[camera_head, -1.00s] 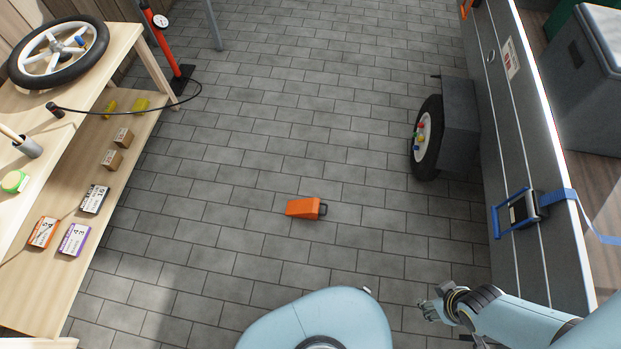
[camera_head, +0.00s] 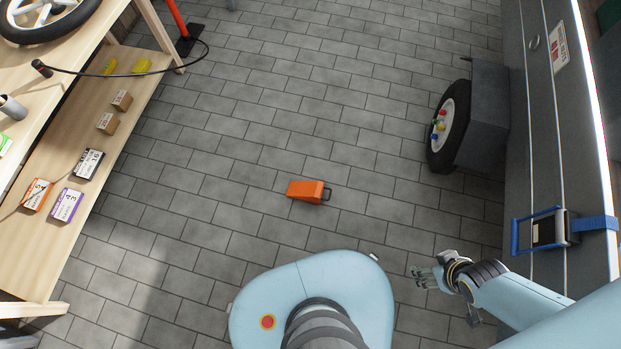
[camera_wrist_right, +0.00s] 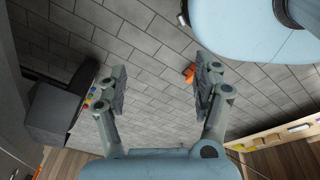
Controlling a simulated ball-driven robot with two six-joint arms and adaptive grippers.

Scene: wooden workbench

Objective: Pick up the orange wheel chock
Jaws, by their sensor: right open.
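The orange wheel chock (camera_head: 306,191) lies on the grey paved floor in the middle of the head view, with a dark handle at its right end. My right gripper (camera_head: 418,277) is to the right of the chock and nearer to me, apart from it. In the right wrist view, my right gripper (camera_wrist_right: 161,90) has its two fingers wide apart with nothing between them. A small part of the chock (camera_wrist_right: 189,74) shows there beside the right-hand finger, partly hidden by it. My left gripper is not in view.
A wooden bench (camera_head: 30,262) with boxes and a spoked wheel (camera_head: 45,18) stands at the left. A trailer side (camera_head: 566,120) with a tyre (camera_head: 449,128) stands at the right. My pale blue base is at the bottom. The floor around the chock is clear.

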